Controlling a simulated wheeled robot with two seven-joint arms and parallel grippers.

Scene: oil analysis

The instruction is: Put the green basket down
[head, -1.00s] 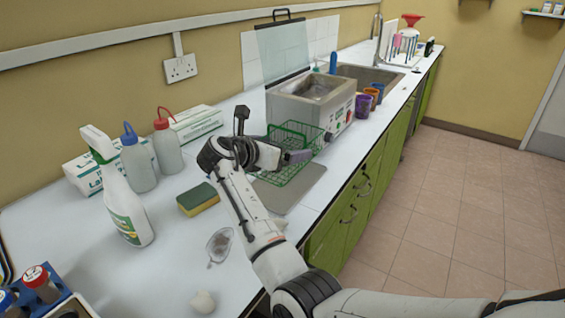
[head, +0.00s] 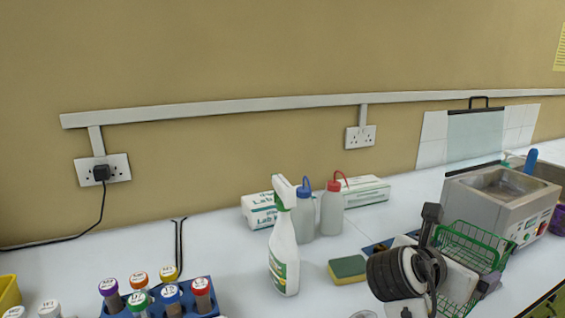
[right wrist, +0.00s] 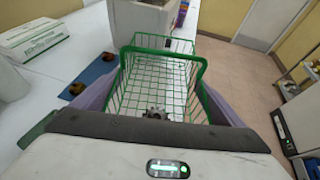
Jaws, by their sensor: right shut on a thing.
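The green wire basket (head: 470,243) is in front of the metal bath at the right of the head view. My wrist hides part of the basket in the head view. I cannot tell whether its bottom touches the counter. My left gripper is not in view.
The metal bath (head: 497,205) stands behind the basket. A spray bottle (head: 284,250), two wash bottles (head: 331,212), boxes (head: 366,192) and a sponge (head: 347,269) are to the left. A blue tube rack (head: 205,296) is at front left.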

